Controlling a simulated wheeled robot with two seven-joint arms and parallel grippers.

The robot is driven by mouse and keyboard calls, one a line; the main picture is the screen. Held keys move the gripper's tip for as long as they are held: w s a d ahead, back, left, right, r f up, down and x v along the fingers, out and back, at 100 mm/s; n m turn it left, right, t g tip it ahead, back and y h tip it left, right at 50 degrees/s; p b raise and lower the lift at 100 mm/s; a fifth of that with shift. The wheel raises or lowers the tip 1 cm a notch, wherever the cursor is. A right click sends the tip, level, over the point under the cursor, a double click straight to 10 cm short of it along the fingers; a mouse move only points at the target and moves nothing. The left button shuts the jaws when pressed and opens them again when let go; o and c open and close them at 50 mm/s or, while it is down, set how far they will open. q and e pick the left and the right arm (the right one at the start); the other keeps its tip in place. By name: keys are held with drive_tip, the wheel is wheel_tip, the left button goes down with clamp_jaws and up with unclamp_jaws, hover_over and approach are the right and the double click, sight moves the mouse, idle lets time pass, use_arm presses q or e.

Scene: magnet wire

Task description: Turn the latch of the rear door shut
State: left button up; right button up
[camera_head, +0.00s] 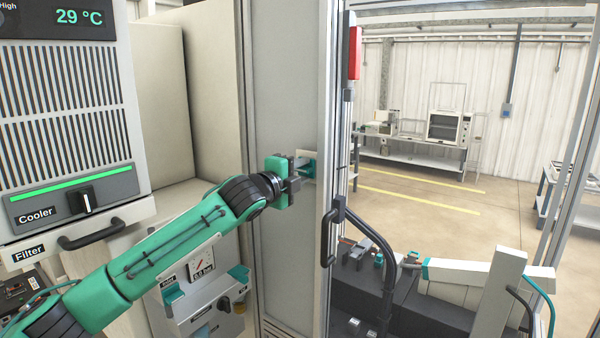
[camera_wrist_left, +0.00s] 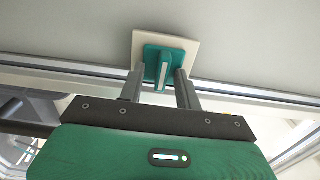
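The latch (camera_wrist_left: 153,54) is a teal turning piece with a narrow grip, on a pale square plate (camera_wrist_left: 190,45) fixed to a grey panel. In the head view the latch (camera_head: 308,168) sits at the edge of the tall grey door panel (camera_head: 285,80), partly hidden by my gripper. My left gripper (camera_head: 299,172) is right at the latch. In the left wrist view the fingers of my left gripper (camera_wrist_left: 160,90) stand apart on both sides of the latch's grip, with a visible gap on each side. My right gripper is not in view.
A door handle (camera_head: 328,238) and a dark hose (camera_head: 385,265) are right of and below the latch. A cooler unit (camera_head: 70,110) stands at left, a gauge box (camera_head: 205,290) below my arm. A white jointed machine (camera_head: 460,275) lies beyond the frame; open floor (camera_head: 420,195) behind.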

use_arm(q)
drive_tip(key=b+v, duration=0.6)
drive_tip(key=v, duration=0.7)
drive_tip(key=shift+s+a+b, duration=0.25)
drive_tip(key=shift+s+b, duration=0.05)
drive_tip(key=shift+b, duration=0.1)
